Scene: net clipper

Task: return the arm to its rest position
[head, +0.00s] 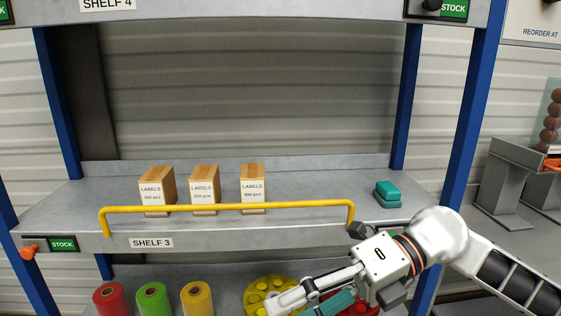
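My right arm comes in from the right, with its gripper (290,305) low in front of the shelf, by the lower level. A pale finger reaches toward the lower left over a yellow round item. A teal piece (335,303) shows beside this finger. I cannot tell whether it is held or lies behind, and the picture's lower edge cuts the fingertips. My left gripper is not in view.
Shelf 3 (300,180) has a yellow rail (230,208) along its front. It holds three label boxes (203,190) and a teal stack (387,194). Below are red, green and yellow rolls (152,300) and a yellow round item (262,286). A blue post (462,130) stands near my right arm.

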